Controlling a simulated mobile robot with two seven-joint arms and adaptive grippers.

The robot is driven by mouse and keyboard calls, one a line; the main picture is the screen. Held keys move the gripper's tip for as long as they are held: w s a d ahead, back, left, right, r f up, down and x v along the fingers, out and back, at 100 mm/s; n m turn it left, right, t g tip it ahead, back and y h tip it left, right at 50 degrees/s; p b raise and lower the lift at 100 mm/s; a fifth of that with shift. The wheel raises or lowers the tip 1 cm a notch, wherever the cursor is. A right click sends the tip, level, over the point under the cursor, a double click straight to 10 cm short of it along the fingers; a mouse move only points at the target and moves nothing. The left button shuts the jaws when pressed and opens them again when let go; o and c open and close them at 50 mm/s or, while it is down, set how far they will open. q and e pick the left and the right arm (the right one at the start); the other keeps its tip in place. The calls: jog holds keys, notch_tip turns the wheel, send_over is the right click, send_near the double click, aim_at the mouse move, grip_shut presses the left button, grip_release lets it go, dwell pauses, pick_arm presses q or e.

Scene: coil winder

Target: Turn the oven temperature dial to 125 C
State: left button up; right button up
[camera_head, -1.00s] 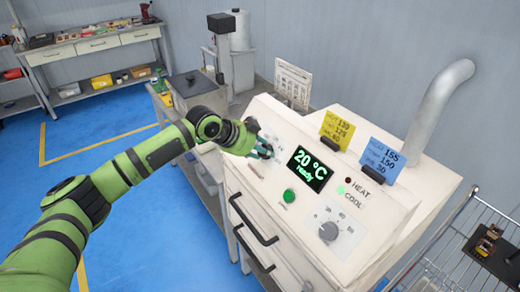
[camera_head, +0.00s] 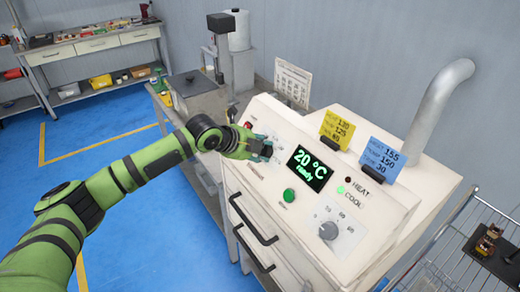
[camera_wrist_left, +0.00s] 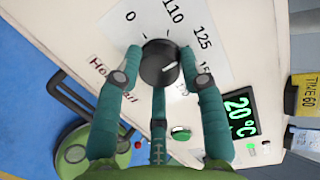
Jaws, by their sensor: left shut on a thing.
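The oven temperature dial is a round black knob (camera_wrist_left: 160,62) on a white scale plate (camera_wrist_left: 205,22). The plate shows 0, 110, 125 and a partly hidden number. A small light mark shows on the knob's face, but I cannot tell exactly which number it points to. My left gripper (camera_head: 264,150) is at the oven panel, and its teal fingers are around the knob in the left wrist view (camera_wrist_left: 160,78), shut on it. In the head view the gripper mostly hides this dial. My right gripper is not in view.
The oven display (camera_head: 310,170) reads 20 °C, ready. A green button (camera_head: 289,195) and a second dial (camera_head: 328,231) are on the panel. Yellow (camera_head: 337,129) and blue (camera_head: 381,153) cards stand on top. A door handle (camera_head: 253,219) juts out below.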

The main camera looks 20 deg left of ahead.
pick_arm(q)
jog(key=shift+m, duration=0.6)
jog(key=o, duration=1.1)
jog(key=shift+w, duration=0.1)
jog(key=shift+o, duration=0.2)
jog(key=v, duration=1.2)
jog(key=shift+f, duration=0.1)
jog(key=shift+f, duration=0.1)
